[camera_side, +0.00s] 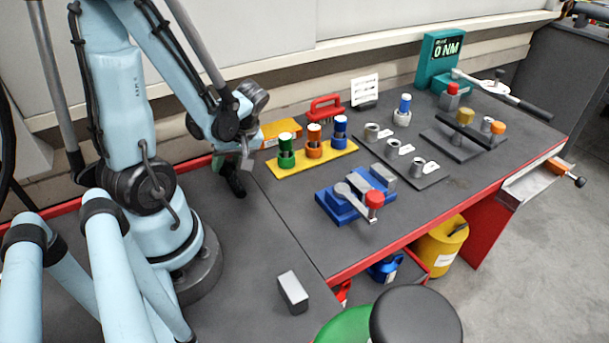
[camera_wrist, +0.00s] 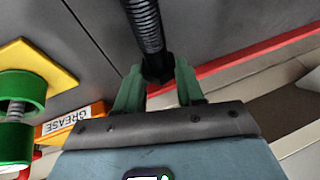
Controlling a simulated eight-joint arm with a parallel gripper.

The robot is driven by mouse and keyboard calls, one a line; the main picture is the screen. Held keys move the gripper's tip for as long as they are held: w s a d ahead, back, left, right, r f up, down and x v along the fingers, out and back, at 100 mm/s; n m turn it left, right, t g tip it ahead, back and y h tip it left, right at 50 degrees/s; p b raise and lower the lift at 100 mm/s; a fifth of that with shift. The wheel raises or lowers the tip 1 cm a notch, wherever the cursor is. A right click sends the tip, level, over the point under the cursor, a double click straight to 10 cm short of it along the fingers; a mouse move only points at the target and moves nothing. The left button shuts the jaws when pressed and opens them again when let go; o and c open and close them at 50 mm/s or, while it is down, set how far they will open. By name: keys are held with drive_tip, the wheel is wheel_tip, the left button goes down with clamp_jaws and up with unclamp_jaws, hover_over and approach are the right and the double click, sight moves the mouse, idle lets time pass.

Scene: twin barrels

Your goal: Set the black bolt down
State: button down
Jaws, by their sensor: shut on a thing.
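My gripper (camera_wrist: 158,78) is shut on the black bolt (camera_wrist: 147,28), with its green fingers on either side of the bolt's head. The threaded shank points away from the fingers, toward the top of the wrist view. In the side view my gripper (camera_side: 246,158) is low over the dark bench, left of the yellow plate (camera_side: 321,163). A dark shape below it (camera_side: 234,182) seems to be the bolt; I cannot tell whether it touches the bench.
The yellow plate carries green (camera_side: 286,158), orange (camera_side: 314,148) and blue (camera_side: 339,136) holders. An orange grease box (camera_side: 283,131) lies behind it.

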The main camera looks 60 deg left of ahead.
drive_tip(key=shift+f, duration=0.25)
drive_tip(key=c, duration=0.6)
unclamp_jaws()
drive_tip(key=shift+r, duration=0.1)
drive_tip(key=v, duration=1.1)
drive_tip(key=shift+w+d+r, duration=0.15)
drive_tip(key=shift+r, duration=0.2)
drive_tip(key=w+d+r+m+t+h, duration=0.1)
drive_tip(key=w+d+m+t+h, duration=0.1)
drive_tip(key=w+d+m+t, duration=0.2)
drive_tip(key=w+d+r+m+t+h, duration=0.1)
drive_tip(key=w+d+m+t+h, duration=0.1)
drive_tip(key=w+d+m+t, duration=0.3)
drive_tip(key=d+m+t, duration=0.1)
drive_tip(key=d+m, duration=0.3)
drive_tip(key=m, duration=0.4)
drive_tip(key=shift+w+d+h, duration=0.25)
drive_tip(key=shift+d+h, duration=0.05)
drive_tip(key=shift+d, duration=0.05)
